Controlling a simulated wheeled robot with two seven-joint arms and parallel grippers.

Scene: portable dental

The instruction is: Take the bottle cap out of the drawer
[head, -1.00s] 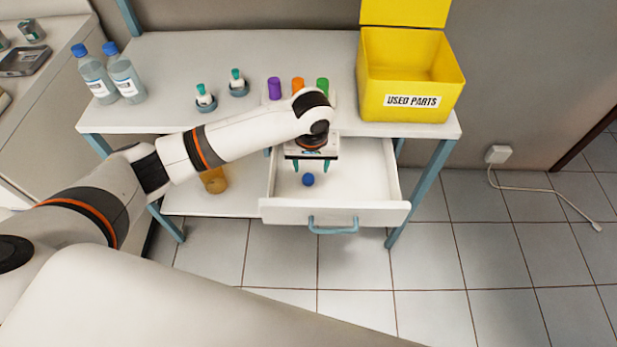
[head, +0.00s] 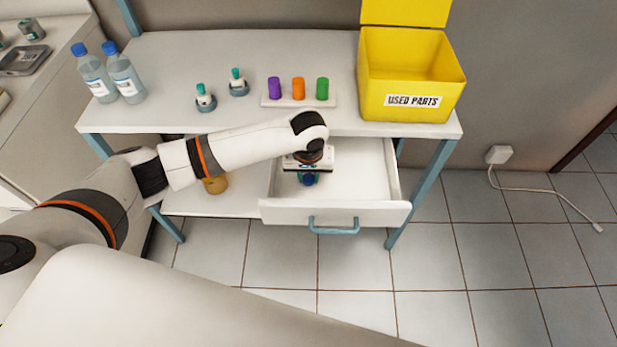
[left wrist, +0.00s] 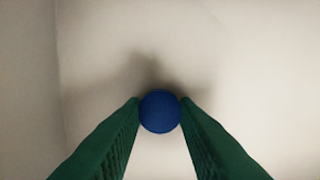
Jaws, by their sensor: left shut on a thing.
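The blue bottle cap (head: 309,181) is inside the open white drawer (head: 375,190), near its left side. In the left wrist view the cap (left wrist: 160,111) sits between the two green fingertips, which touch it on both sides. My left gripper (head: 308,176) reaches down into the drawer and is shut on the cap. The gripper body hides part of the cap in the head view. Whether the cap still rests on the drawer floor I cannot tell. My right gripper is not in view.
The drawer's blue handle (head: 333,226) faces front. On the tabletop (head: 190,60) stand a yellow used-parts bin (head: 375,105), a rack (head: 270,101) with purple, orange and green pieces, two small vials (head: 205,98) and two blue-capped bottles (head: 124,75). An amber container (head: 215,185) is on the shelf below.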

